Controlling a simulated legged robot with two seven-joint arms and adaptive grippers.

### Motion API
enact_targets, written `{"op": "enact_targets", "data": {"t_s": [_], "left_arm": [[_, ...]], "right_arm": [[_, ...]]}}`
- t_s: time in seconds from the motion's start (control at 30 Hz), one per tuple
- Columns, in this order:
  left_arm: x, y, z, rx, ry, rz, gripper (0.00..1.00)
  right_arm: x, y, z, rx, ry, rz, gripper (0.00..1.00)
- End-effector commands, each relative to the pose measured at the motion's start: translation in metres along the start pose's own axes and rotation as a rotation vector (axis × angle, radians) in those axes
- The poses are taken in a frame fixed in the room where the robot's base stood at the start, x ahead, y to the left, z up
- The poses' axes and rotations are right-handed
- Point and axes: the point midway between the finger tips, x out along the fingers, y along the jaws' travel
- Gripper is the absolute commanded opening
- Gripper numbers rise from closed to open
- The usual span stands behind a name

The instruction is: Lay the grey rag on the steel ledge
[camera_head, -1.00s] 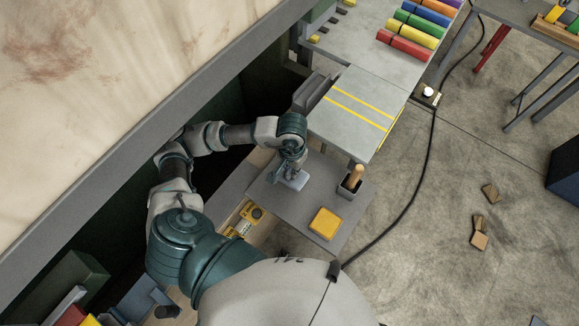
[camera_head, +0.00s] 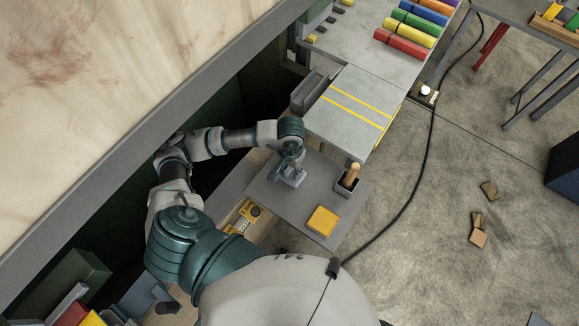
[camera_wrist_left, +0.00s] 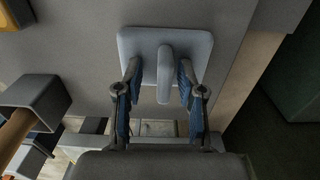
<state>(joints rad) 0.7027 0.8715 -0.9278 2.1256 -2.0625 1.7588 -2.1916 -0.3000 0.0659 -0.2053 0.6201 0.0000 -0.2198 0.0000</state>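The grey rag (camera_wrist_left: 205,45) appears as a flat blue-grey square with a raised ridge down its middle. It lies on a dark grey board (camera_head: 264,190), and it also shows in the head view (camera_head: 294,181). My left gripper (camera_wrist_left: 160,72) points down over the rag, its two fingers apart on either side of the ridge, with a gap visible on both sides. In the head view my left gripper (camera_head: 290,166) partly covers the rag. A light grey surface with two yellow stripes (camera_head: 345,123), beyond the board, looks like the steel ledge; its top is bare. My right gripper is not in view.
A yellow block (camera_head: 322,221) and a grey holder (camera_head: 344,190) with a wooden handle (camera_head: 352,174) stand on the board. A grey open bin (camera_head: 309,93) sits left of the striped surface. Coloured bars (camera_head: 408,41) lie farther back. A black cable (camera_head: 413,190) crosses the floor.

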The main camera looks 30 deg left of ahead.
Motion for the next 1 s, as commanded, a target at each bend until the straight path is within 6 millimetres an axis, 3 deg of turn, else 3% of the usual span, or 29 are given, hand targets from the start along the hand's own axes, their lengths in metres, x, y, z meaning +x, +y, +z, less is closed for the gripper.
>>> {"op": "enact_targets", "data": {"t_s": [0.17, 0.27, 0.5, 0.7, 0.83, 1.0], "left_arm": [[-0.006, -0.001, -0.001, 0.001, 0.002, 0.001, 0.39], [-0.021, -0.004, -0.001, 0.000, 0.006, 0.003, 0.39], [-0.074, -0.006, -0.001, 0.001, 0.007, 0.005, 0.39], [-0.108, -0.004, -0.001, 0.000, 0.004, 0.005, 0.39], [-0.118, -0.003, 0.000, 0.000, 0.001, 0.003, 0.39], [-0.120, -0.002, 0.000, 0.000, 0.000, 0.002, 0.39]], "right_arm": [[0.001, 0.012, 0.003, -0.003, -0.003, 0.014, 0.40], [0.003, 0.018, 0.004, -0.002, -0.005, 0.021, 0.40], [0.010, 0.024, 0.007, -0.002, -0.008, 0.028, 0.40], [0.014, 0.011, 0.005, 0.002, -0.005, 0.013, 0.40], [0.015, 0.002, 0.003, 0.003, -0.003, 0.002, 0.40], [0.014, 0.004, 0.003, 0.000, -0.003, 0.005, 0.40]]}}
